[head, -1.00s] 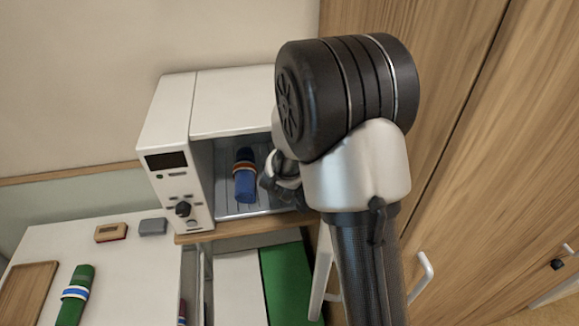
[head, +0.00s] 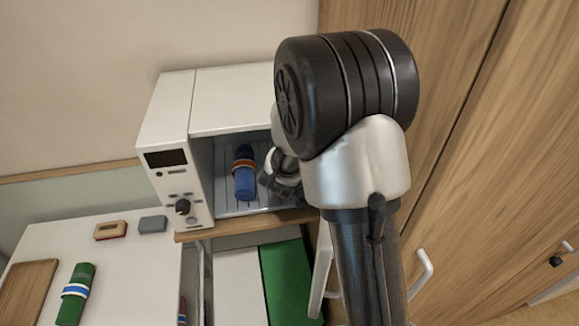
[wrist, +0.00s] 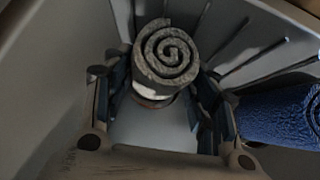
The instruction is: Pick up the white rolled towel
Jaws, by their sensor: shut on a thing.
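A rolled towel (wrist: 165,55) stands between my fingers in the wrist view, its spiral end facing the camera. It looks grey in the shade, with a pale band and a brownish band lower down. My gripper (wrist: 160,88) is shut on it, one finger on each side. In the head view my gripper (head: 282,178) is inside the open white cabinet, partly behind my arm. The towel it holds cannot be made out there.
Cabinet walls are close around. A green rolled towel (head: 75,295) lies on the left table (head: 120,265).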

